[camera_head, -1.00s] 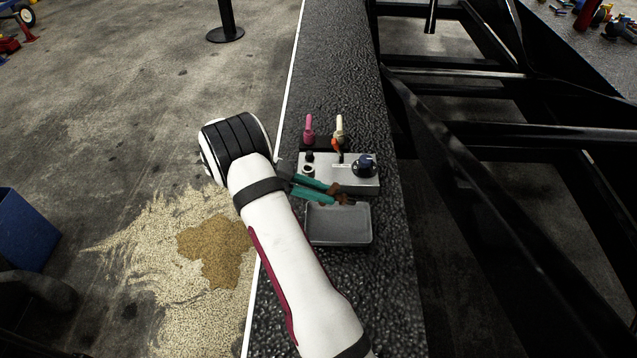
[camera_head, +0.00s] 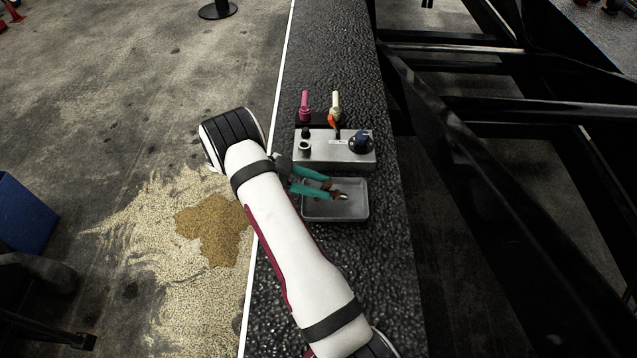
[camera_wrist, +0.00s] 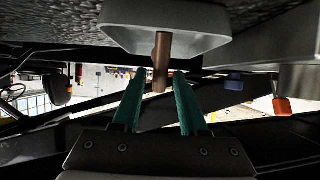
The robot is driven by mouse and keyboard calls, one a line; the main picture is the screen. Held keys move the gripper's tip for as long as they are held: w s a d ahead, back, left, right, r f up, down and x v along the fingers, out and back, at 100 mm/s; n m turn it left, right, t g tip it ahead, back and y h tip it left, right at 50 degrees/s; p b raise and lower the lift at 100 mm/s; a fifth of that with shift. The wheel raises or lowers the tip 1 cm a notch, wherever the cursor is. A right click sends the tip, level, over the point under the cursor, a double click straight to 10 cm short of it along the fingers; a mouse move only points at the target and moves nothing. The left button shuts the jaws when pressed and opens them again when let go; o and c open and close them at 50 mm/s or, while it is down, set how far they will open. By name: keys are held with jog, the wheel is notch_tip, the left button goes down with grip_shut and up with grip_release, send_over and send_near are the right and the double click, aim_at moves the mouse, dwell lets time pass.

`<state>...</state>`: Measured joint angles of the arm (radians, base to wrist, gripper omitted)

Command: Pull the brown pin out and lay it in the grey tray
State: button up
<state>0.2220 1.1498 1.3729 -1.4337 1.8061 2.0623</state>
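The brown pin (camera_head: 337,194) shows at the fingertips over the grey tray (camera_head: 364,213), with a pale end. In the wrist view the brown pin (camera_wrist: 160,65) stands between the teal fingers, with a gap on each side. It overlaps the grey tray (camera_wrist: 205,37); whether it touches the tray's floor I cannot tell. My gripper (camera_head: 328,186) reaches over the tray from the left; it also shows in the wrist view (camera_wrist: 158,80), its fingers apart. A grey block (camera_head: 332,157) stands just behind the tray.
The block carries a dark blue knob (camera_head: 362,142) and a pale ring (camera_head: 305,147). Behind it stand a pink handle (camera_head: 305,106) and a cream one (camera_head: 336,104), with an orange part nearby. The dark belt surface (camera_head: 345,50) is clear beyond them.

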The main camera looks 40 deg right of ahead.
jog(key=shift+o, duration=0.7)
jog(key=v, duration=1.5)
jog(key=shift+w+a, duration=0.3)
